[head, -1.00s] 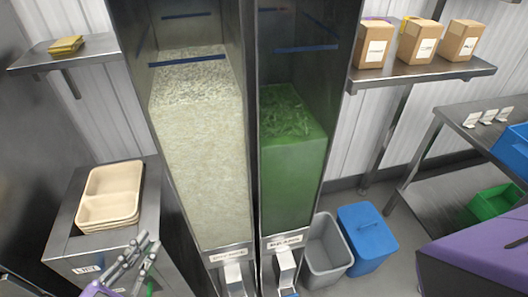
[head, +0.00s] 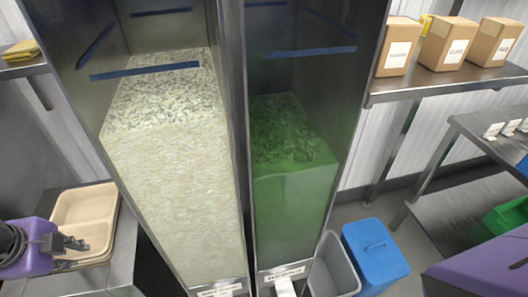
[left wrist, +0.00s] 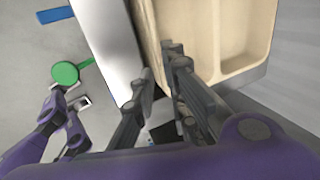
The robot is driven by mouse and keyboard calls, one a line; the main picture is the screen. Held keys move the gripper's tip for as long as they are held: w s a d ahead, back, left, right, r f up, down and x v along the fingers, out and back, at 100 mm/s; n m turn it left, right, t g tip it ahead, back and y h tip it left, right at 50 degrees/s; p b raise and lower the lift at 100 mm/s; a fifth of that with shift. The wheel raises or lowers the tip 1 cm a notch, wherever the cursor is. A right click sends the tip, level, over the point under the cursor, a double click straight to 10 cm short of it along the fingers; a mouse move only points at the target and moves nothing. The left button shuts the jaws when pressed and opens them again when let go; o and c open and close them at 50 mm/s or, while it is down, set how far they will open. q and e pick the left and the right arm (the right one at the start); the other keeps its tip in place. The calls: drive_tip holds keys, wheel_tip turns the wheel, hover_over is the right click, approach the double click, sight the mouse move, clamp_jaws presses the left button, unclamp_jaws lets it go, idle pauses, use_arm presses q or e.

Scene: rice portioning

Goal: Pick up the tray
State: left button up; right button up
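A stack of beige compartment trays (head: 85,205) lies on the metal counter at the lower left of the head view. The top tray (left wrist: 225,40) also fills the upper right of the left wrist view. My left gripper (head: 68,243) is at the tray's near end in the head view. In the left wrist view, its fingers (left wrist: 160,68) stand apart on either side of the tray's edge. Contact cannot be made out.
The steel counter (head: 125,235) holds the trays. Tall dispensers of rice (head: 175,190) and green food (head: 290,205) stand right beside it. A grey bin (head: 335,265) and a blue bin (head: 378,262) are on the floor. Boxes (head: 448,42) stand on a shelf.

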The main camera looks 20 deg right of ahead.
sight(77, 258)
use_arm(q)
drive_tip(key=x, duration=0.4)
clamp_jaws()
drive_tip(key=shift+r, duration=0.1)
